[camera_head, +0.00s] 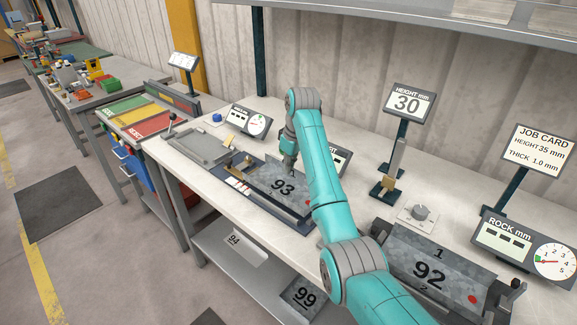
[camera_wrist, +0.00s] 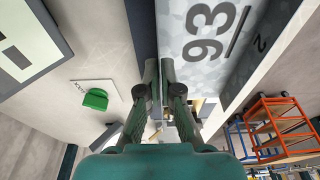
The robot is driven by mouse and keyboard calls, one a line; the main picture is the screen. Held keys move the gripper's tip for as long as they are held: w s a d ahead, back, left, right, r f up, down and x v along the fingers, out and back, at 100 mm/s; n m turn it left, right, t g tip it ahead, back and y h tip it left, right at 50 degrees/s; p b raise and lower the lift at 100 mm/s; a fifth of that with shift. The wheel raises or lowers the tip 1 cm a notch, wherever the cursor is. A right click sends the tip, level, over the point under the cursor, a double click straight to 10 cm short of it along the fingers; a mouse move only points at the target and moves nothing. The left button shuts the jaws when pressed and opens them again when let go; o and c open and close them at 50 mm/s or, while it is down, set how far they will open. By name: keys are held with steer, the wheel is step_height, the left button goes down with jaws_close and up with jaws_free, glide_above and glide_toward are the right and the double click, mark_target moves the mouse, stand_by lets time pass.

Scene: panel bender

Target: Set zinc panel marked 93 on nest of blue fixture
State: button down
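The zinc panel marked 93 (camera_head: 270,190) is a mottled grey sheet with a red dot, at the middle of the bench. It lies over a dark navy frame (camera_head: 297,221), which looks like the blue fixture; I cannot tell whether it rests in the nest or hovers just above. My gripper (camera_head: 290,163) comes down at the panel's back edge, partly hidden by my arm. In the wrist view, my gripper's fingers (camera_wrist: 159,66) are close together with the edge of panel 93 (camera_wrist: 195,70) between them, so they look shut on it.
Panel 92 (camera_head: 407,262) sits in a dark fixture at the right, beside a ROCK mm gauge (camera_head: 497,240). A grey tray (camera_head: 190,145) lies to the left. A brass-footed height post (camera_head: 391,180) stands behind. Panels 94 (camera_head: 240,250) and 99 (camera_head: 295,290) are on the lower shelf.

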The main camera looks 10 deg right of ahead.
steer(key=shift+f, duration=1.35)
stand_by(0.3)
steer(key=c, duration=1.2)
jaws_free()
steer(key=shift+c, duration=0.2)
